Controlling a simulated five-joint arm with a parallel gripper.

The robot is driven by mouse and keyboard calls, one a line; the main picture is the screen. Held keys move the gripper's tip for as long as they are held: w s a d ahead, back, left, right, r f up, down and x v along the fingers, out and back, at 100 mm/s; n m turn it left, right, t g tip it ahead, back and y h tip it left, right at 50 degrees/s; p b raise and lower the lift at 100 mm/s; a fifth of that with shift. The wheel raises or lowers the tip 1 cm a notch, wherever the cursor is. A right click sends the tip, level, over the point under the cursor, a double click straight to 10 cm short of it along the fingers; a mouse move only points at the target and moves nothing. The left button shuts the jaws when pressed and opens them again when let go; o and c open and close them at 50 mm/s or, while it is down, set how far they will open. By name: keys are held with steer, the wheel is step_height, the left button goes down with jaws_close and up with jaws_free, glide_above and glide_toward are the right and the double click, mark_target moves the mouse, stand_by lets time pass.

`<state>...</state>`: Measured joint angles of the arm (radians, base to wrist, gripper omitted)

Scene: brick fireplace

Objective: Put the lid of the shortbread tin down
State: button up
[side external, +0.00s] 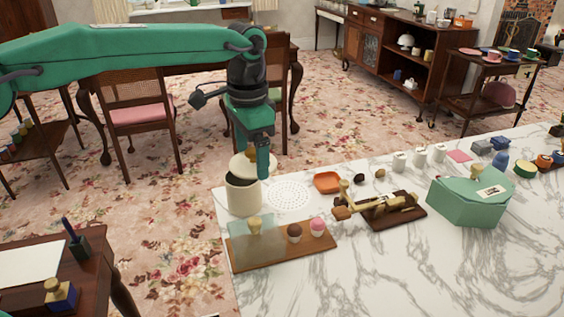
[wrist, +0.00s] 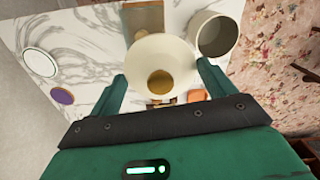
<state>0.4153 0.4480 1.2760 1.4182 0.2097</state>
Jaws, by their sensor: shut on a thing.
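The shortbread tin (side external: 243,196) is a cream cylinder near the back left corner of the marble counter, with its dark inside showing. It stands open at the upper right of the wrist view (wrist: 216,36). The round cream lid (side external: 252,163) is off the tin, held just above it in the side view. In the wrist view the lid (wrist: 162,55) shows its brass-coloured knob (wrist: 160,83) and lies to the left of the tin. My gripper (side external: 261,170) is shut on the lid, with one finger on each side (wrist: 163,75). The far finger is mostly hidden in the side view.
A white perforated round mat (side external: 290,194) lies right of the tin, with an orange dish (side external: 327,182) beyond. A wooden board (side external: 284,251) with cupcakes and a clear cover stands in front. A brass device (side external: 380,205) and a green box (side external: 470,200) stand further right.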

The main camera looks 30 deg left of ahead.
glide_toward(244, 191)
steer(key=w+a, duration=0.1)
steer(key=w+a+f, duration=0.1)
steer(key=w, duration=0.1)
steer(key=shift+a+f, duration=0.1)
steer(key=shift+a, duration=0.1)
stand_by(0.4)
steer(key=shift+f, duration=0.1)
steer(key=shift+f, duration=1.75)
steer(key=shift+f, duration=0.2)
steer(key=o, duration=0.9)
steer(key=shift+c, duration=0.2)
